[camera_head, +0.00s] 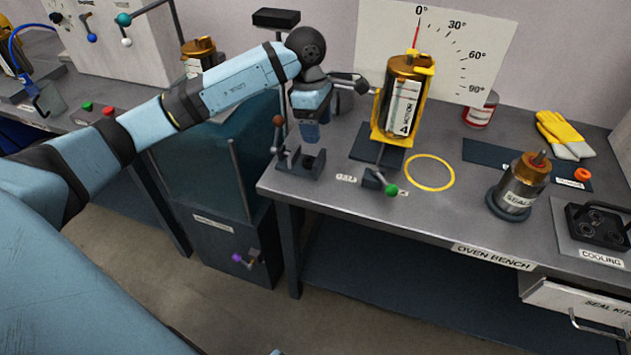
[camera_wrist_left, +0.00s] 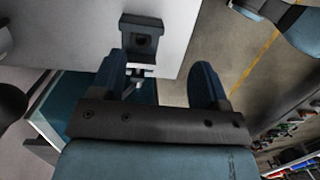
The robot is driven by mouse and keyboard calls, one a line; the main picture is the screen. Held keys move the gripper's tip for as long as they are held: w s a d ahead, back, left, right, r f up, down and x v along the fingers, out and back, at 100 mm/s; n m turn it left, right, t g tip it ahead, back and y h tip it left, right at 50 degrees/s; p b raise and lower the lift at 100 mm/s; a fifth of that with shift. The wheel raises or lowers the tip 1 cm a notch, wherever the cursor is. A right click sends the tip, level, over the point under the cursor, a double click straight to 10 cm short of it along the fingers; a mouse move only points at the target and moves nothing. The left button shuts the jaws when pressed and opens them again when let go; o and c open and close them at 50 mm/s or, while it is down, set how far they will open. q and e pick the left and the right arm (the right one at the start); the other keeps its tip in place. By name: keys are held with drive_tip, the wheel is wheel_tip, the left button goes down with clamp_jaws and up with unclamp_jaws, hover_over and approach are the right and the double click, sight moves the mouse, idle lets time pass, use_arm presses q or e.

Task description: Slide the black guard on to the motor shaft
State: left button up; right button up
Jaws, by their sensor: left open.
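My left gripper (camera_head: 310,133) points down over the left end of the oven bench, open and empty. In the left wrist view its two dark blue fingers (camera_wrist_left: 158,66) stand wide apart. A small black block with a round hole (camera_head: 312,162) sits on the bench just below the fingers. It also shows in the left wrist view (camera_wrist_left: 142,40), beyond the fingertips and apart from them. I cannot tell whether this block is the black guard, and I cannot pick out a motor shaft for certain. My right gripper is not in view.
A canister in a yellow frame (camera_head: 403,98) stands close right of my wrist, before a white dial board (camera_head: 455,40). A brown-knobbed lever (camera_head: 278,122) rises beside the block. A copper-topped pot (camera_head: 520,188) stands right.

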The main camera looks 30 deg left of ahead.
use_arm(q)
drive_tip(key=a+r+y, duration=0.1)
drive_tip(key=a+y, duration=0.1)
drive_tip(key=a, duration=0.1)
drive_tip(key=b, duration=0.1)
hover_over(307, 157)
drive_tip(key=s, duration=0.1)
drive_tip(key=f, duration=0.7)
drive_tip(key=shift+d, duration=0.35)
wheel_tip(307, 157, down, 6)
drive_tip(key=shift+w+f+b, duration=0.1)
drive_tip(key=shift+f+b, duration=0.15)
drive_tip(key=shift+b, duration=0.5)
drive_tip(key=c, duration=1)
